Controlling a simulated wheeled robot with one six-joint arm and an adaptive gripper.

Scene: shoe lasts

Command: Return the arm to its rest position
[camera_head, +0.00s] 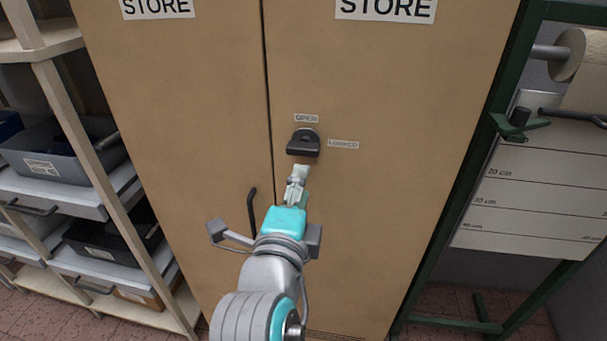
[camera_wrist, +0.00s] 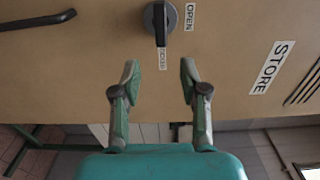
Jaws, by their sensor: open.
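My gripper (camera_head: 299,172) is in front of the tan cabinet's right door (camera_head: 400,120), just below the dark turn latch (camera_head: 303,146). In the wrist view my gripper (camera_wrist: 160,72) has its two fingers spread, with nothing between them. The latch (camera_wrist: 161,22) shows beyond the fingertips and apart from them. Its bar lies level in the head view, in line with the LOCKED label (camera_head: 343,145); the OPEN label (camera_head: 307,118) is above it. My arm reaches up from the bottom of the head view.
A black door handle (camera_head: 252,212) stands left of my gripper. A shelf rack with grey bins (camera_head: 50,150) is at the left. A green frame (camera_head: 470,170) with a paper roll (camera_head: 582,58) is at the right. Both cabinet doors look closed.

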